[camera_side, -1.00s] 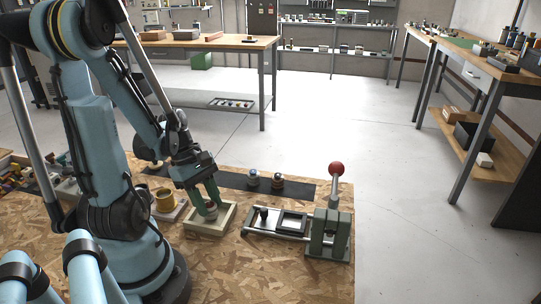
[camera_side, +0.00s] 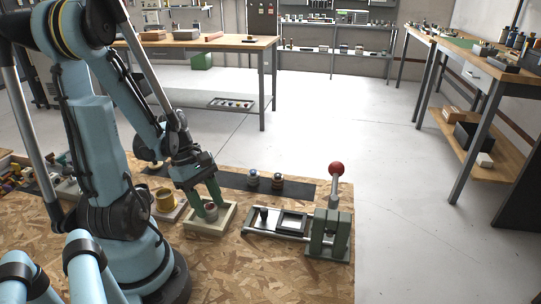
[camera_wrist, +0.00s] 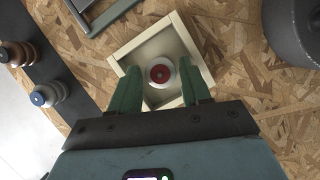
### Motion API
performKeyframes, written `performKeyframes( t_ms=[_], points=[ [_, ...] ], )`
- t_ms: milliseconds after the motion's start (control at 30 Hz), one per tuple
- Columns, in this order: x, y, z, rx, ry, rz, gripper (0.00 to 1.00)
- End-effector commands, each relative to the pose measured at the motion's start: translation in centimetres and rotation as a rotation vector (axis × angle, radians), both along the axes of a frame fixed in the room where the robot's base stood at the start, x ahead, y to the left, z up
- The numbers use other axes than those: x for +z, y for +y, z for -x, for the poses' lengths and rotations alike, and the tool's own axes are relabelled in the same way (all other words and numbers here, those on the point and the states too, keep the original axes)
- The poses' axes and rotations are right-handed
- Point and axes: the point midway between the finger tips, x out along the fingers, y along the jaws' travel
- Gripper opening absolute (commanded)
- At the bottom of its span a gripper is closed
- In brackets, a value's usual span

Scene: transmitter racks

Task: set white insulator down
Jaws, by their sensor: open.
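The white insulator (camera_wrist: 162,77) has a red centre on top and stands upright in a shallow cream tray (camera_wrist: 181,28). In the side view the insulator (camera_side: 211,212) is small and partly hidden by my fingers, in the same tray (camera_side: 206,231). My gripper (camera_wrist: 160,92) is open, with one green finger on each side of the insulator. In the side view my gripper (camera_side: 207,208) reaches down into the tray. I cannot tell whether a finger still touches the insulator.
A dark mat (camera_side: 235,181) behind the tray bears two more insulators (camera_side: 265,179). A green press with a red-knobbed lever (camera_side: 336,170) and a slide frame (camera_side: 292,222) stand to the right. Bare board lies in front.

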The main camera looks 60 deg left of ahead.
Motion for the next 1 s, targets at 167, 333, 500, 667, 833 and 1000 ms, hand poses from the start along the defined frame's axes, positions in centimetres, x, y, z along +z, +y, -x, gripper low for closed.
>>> performKeyframes(
  t_ms=[167,333,500,667,833,1000],
  points=[
    [1.4,0.6,0.2,0.001,0.001,-0.001,0.47],
    [3.2,1.3,0.6,0.002,0.000,-0.001,0.47],
    [5.1,2.0,0.9,0.003,0.001,0.000,0.47],
    [7.0,2.8,1.2,0.002,0.001,0.000,0.47],
    [9.0,3.5,1.5,0.001,0.000,0.000,0.47],
    [10.3,4.0,1.7,0.002,0.000,0.000,0.47]
  ],
)
